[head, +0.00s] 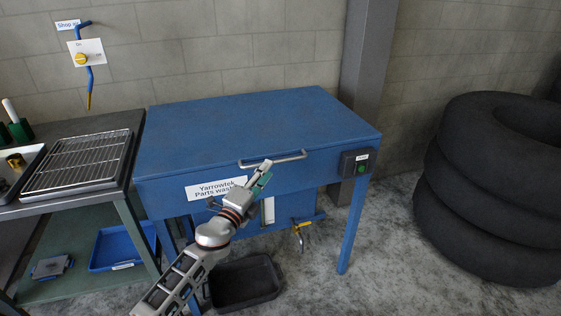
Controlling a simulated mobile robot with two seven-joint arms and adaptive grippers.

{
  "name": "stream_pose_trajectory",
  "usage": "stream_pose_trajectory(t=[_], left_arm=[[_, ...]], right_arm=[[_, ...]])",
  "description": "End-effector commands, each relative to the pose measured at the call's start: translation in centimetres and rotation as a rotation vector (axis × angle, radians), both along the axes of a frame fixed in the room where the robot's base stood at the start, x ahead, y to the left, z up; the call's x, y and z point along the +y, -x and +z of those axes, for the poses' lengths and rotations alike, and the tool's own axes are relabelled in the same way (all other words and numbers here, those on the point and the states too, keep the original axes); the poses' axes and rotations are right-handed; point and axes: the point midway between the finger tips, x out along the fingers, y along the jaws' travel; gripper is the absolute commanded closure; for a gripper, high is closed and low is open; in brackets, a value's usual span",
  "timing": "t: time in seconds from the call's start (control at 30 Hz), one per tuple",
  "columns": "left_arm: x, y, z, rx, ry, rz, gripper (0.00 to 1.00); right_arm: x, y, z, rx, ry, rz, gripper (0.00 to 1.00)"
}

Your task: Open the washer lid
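The blue parts washer stands in the middle of the head view with its flat lid (255,122) down. A metal bar handle (288,160) runs along the lid's front edge. My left gripper (264,170) is at the left end of this handle, in front of the washer. Its fingertips overlap the handle in the picture. I cannot tell whether they touch it or close around it. My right gripper is not in view.
A black tray (243,283) lies on the floor below. Stacked tyres (487,210) stand at the right. A bench with a wire rack (82,160) stands close at the left.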

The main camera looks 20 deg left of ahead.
Motion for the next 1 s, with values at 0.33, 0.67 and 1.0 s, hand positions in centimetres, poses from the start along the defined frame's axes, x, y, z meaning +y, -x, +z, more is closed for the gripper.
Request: stream_pose_trajectory(t=[0.33,0.67,1.0], left_arm=[[-1.0,-4.6,0.6,0.000,0.003,-0.001,0.74],[-1.1,-5.2,0.8,0.001,0.003,0.000,0.74],[-1.1,-5.2,0.8,0.001,0.003,0.000,1.00]], right_arm=[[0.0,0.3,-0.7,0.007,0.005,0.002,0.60],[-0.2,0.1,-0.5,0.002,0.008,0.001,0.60],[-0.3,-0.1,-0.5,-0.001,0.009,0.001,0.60]])
